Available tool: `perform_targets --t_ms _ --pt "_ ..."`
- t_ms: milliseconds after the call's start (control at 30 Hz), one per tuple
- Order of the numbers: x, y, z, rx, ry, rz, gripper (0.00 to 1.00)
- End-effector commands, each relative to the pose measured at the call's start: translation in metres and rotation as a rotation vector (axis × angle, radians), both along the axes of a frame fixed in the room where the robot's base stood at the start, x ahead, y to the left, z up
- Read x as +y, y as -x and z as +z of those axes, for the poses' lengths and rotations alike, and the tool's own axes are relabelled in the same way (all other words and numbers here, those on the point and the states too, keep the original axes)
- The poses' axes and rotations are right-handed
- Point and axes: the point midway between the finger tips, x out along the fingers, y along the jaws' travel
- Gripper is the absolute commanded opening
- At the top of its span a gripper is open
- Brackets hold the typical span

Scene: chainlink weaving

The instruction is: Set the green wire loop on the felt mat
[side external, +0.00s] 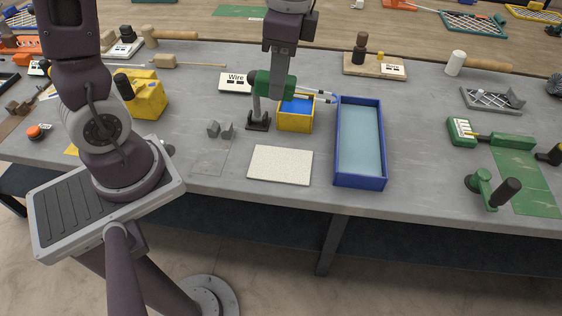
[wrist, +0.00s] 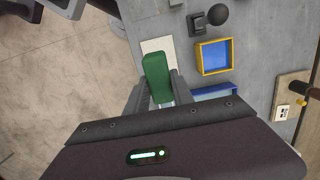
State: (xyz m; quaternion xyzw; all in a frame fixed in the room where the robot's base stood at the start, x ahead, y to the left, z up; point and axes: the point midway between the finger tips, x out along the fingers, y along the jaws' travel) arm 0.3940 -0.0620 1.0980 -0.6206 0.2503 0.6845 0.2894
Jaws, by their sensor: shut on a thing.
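The green wire loop (side external: 268,82) is in my gripper (side external: 277,92), held above the bench near the yellow box. Its thick green handle shows, and pale thin prongs reach right from it toward the blue tray. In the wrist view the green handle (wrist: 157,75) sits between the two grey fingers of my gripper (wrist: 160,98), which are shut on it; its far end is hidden. The cream speckled felt mat (side external: 280,165) lies flat and bare at the bench's front, left of the blue tray. In the wrist view part of the mat (wrist: 158,45) shows behind the handle.
A yellow box (side external: 295,123) with a blue inside stands behind the mat. A long blue tray (side external: 360,150) stands to its right. A dark ball-topped stand (side external: 257,122) is close left of the box, and small grey blocks (side external: 219,129) lie left of the mat.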

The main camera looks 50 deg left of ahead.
Motion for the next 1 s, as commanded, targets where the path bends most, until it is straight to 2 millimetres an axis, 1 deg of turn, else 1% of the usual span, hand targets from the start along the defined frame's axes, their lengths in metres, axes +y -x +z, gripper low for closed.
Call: perform_targets --t_ms 33,200,300,367,533,667,800,900,1000 --pt "0.001 0.002 -0.013 -0.001 0.011 0.001 0.00" --pt "0.001 0.003 -0.061 -0.031 0.057 0.001 0.00" --pt "0.001 0.002 -0.082 -0.047 0.076 0.001 0.00" --pt "0.001 0.001 -0.091 -0.054 0.083 -0.001 0.00" --pt "0.000 0.002 -0.132 -0.054 0.086 -0.002 0.00" --pt "0.000 0.001 -0.154 -0.056 0.086 -0.001 0.00" --pt "0.000 0.001 -0.182 -0.056 0.085 -0.003 0.00" --pt "0.000 0.000 -0.192 -0.060 0.086 -0.002 0.00" --pt "0.000 0.000 -0.192 -0.063 0.086 -0.001 0.00"
